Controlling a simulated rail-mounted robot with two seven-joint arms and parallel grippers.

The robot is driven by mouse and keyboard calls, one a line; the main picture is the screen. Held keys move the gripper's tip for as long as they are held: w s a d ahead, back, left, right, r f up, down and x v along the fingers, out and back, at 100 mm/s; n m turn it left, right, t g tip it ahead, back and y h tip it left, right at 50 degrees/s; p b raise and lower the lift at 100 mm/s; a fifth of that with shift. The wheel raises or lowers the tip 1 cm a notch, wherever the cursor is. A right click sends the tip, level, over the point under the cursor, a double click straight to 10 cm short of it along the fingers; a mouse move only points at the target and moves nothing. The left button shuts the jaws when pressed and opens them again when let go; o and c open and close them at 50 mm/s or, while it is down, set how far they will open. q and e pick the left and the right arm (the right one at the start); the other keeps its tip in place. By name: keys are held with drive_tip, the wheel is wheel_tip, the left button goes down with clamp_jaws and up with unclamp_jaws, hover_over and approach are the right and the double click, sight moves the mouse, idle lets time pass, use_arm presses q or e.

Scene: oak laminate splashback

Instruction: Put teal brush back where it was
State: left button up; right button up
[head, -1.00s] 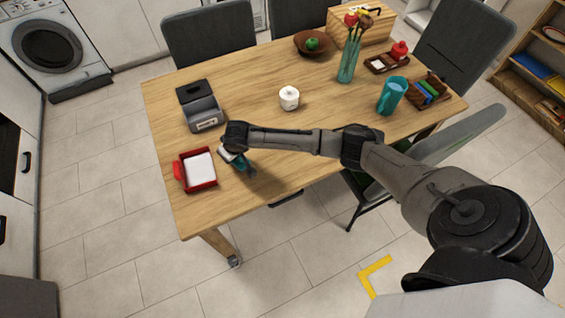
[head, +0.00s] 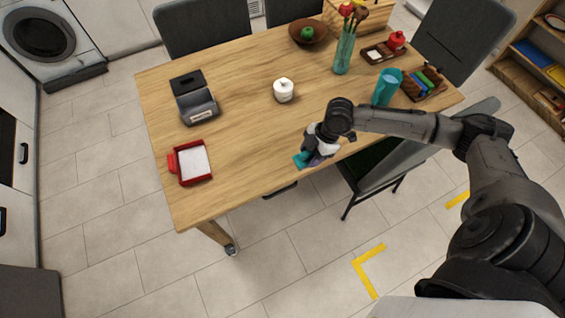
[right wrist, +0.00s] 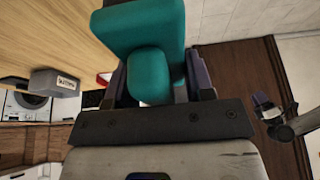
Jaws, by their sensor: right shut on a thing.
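The teal brush (head: 302,158) is in my right gripper (head: 313,153), at the front edge of the table in the head view. In the right wrist view the teal brush (right wrist: 150,50) fills the space between the fingers of the right gripper (right wrist: 155,85), which is shut on it. Whether the brush touches the tabletop cannot be told.
On the wooden table (head: 240,130) are a red tray with white contents (head: 178,165), a grey labelled box (head: 195,105), a white lidded jar (head: 284,91), a teal cup (head: 386,86), a glass vase (head: 343,55) and an organiser (head: 428,97).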

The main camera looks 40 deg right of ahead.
drive_tip(key=w+a+f, duration=0.1)
drive_tip(key=w+f, duration=0.1)
drive_tip(key=w, duration=0.1)
drive_tip(key=w+a+f+b, duration=0.1)
drive_tip(key=w+a+f, duration=0.1)
drive_tip(key=w, duration=0.1)
drive_tip(key=w+a+f, duration=0.2)
drive_tip(key=shift+w+b, duration=0.4)
drive_tip(key=shift+w+a+f, duration=0.25)
drive_tip(key=shift+w+f, duration=0.15)
drive_tip(key=shift+w, duration=0.15)
drive_tip(key=shift+f+b, duration=0.55)
drive_tip(key=shift+f, duration=1.45)
drive_tip(key=o, duration=0.8)
drive_tip(key=shift+f, duration=0.1)
drive_tip(key=shift+o, duration=0.2)
